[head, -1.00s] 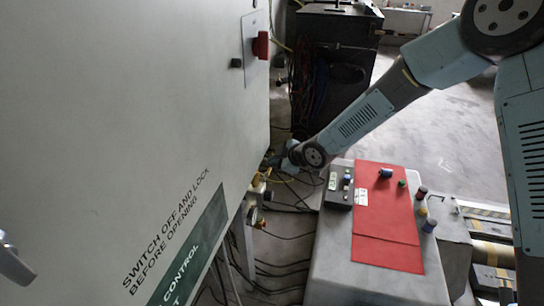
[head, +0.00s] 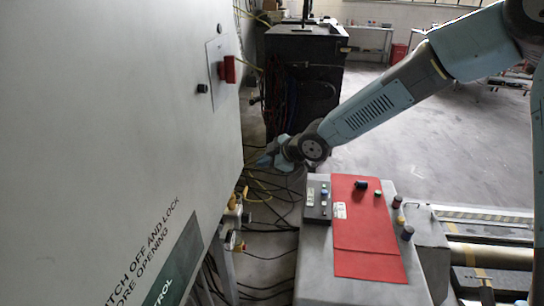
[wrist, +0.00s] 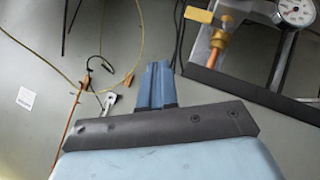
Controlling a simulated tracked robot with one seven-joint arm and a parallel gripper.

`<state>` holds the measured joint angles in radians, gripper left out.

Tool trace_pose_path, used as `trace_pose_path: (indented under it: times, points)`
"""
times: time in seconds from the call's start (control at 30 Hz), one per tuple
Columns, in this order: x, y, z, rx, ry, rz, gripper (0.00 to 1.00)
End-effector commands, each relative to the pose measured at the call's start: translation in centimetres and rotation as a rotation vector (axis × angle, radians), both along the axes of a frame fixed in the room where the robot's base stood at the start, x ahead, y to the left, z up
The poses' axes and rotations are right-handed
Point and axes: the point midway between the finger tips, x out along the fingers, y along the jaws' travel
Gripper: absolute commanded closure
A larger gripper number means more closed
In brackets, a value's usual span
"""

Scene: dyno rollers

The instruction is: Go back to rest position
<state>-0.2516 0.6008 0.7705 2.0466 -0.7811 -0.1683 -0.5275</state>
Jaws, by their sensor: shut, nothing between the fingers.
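My gripper shows in the wrist view (wrist: 157,72), its two blue fingers together with nothing between them. In the head view my arm reaches down from the upper right, and its end (head: 268,158) is a small blue shape beside the right edge of the grey cabinet (head: 110,110). The fingertips are hard to make out there. The gripper is above the cable-strewn floor, to the left of and behind the grey console (head: 318,262), and touches nothing that I can see.
A red sheet (head: 365,263) and a small button box (head: 318,202) lie on the console. A red switch (head: 229,69) sticks out of the cabinet. The wrist view shows cables, a yellow valve (wrist: 199,15) and a gauge (wrist: 296,10). Open floor (head: 430,140) lies at the right.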

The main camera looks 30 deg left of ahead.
Motion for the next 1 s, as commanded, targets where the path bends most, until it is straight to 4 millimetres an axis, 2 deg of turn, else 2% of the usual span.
trace_pose_path:
  times: [0.37,0.77,0.87,1.0]
  points:
    - [0.6,-1.7,1.8,0.000,0.001,-0.001,1.00]
    - [0.9,-2.4,2.2,-0.010,-0.003,-0.010,1.00]
    - [1.7,-3.8,2.4,-0.044,-0.010,-0.051,1.00]
    - [3.8,-7.8,3.1,-0.127,-0.020,-0.167,1.00]
